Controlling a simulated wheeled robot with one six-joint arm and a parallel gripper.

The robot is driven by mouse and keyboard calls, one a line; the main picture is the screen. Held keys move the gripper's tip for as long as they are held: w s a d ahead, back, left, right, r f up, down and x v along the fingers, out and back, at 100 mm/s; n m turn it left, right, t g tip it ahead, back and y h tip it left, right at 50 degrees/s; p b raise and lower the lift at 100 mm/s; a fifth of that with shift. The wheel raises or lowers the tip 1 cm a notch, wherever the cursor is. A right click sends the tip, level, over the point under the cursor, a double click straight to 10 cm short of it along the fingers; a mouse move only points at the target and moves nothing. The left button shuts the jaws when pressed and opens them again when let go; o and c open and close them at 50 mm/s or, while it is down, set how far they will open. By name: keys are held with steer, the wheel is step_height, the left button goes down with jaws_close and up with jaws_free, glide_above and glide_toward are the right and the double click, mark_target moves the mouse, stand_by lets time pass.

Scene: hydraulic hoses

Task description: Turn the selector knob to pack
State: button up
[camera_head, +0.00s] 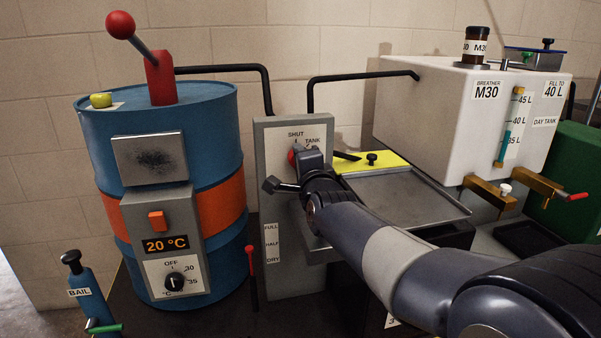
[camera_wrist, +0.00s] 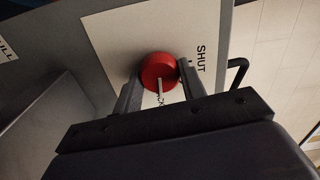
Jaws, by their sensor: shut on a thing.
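The red selector knob (camera_wrist: 158,70) sits on a pale label plate (camera_wrist: 112,40) on a grey upright panel (camera_head: 263,205). In the wrist view its white pointer line points down the picture, away from the word SHUT (camera_wrist: 200,58) at right. My gripper (camera_wrist: 161,85) is shut on the knob, one finger on each side. In the head view a bit of the red knob (camera_head: 292,157) shows at the left of my gripper (camera_head: 297,160). SHUT and TANK are readable above it.
A blue drum (camera_head: 105,135) with a red-knobbed lever (camera_head: 121,25) and a temperature dial (camera_head: 174,282) stands at left. A metal tray (camera_head: 415,195) with a yellow plate (camera_head: 360,162) is right of the panel, below a white day tank (camera_head: 440,105). Black pipes run above the panel.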

steer(key=shift+m+b, duration=0.3)
steer(key=shift+m, duration=0.1)
steer(key=o, duration=1)
steer(key=p+v, duration=0.1)
steer(key=v, duration=0.9)
steer(key=shift+s+d, duration=0.1)
steer(key=shift+s, duration=0.3)
